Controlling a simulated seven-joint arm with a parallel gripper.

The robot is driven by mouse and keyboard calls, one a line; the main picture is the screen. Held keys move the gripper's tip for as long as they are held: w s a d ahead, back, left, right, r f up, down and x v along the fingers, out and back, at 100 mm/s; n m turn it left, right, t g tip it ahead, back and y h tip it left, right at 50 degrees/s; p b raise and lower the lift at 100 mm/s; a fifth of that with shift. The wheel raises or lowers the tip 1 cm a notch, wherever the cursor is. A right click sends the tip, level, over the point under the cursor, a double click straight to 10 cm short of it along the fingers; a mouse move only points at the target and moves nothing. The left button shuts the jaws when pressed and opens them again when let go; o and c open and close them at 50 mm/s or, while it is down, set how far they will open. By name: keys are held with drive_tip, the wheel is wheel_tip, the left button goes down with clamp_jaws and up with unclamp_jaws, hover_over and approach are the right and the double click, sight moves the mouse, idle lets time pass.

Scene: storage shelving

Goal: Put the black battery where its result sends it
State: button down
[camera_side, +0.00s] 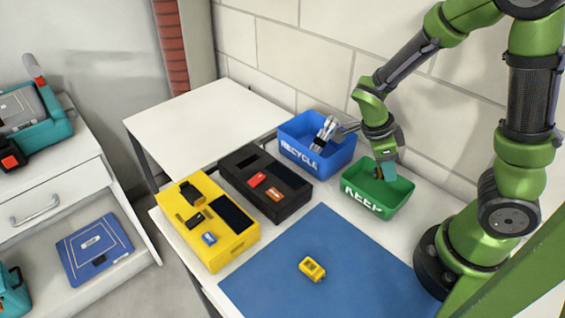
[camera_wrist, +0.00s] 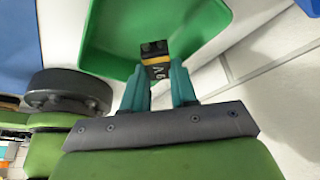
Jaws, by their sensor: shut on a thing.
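My gripper (camera_wrist: 158,85), with teal fingers, is shut on the black battery (camera_wrist: 154,48), which has a yellow band and 9V lettering. In the wrist view the battery is between the fingertips, over the inside of the green bin (camera_wrist: 105,40). In the side view my gripper (camera_side: 388,172) is at the green bin marked KEEP (camera_side: 370,202), and the battery cannot be made out there. The blue bin marked RECYCLE (camera_side: 300,155) stands behind and left of the green one.
A small yellow device (camera_side: 312,268) lies on the blue mat (camera_side: 350,285), otherwise clear. A wall runs behind the bins.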

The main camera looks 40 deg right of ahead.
drive_tip(key=c, duration=0.8)
unclamp_jaws()
drive_tip(key=v, duration=1.6)
drive_tip(key=shift+r, duration=0.35)
drive_tip(key=shift+w+a, duration=0.1)
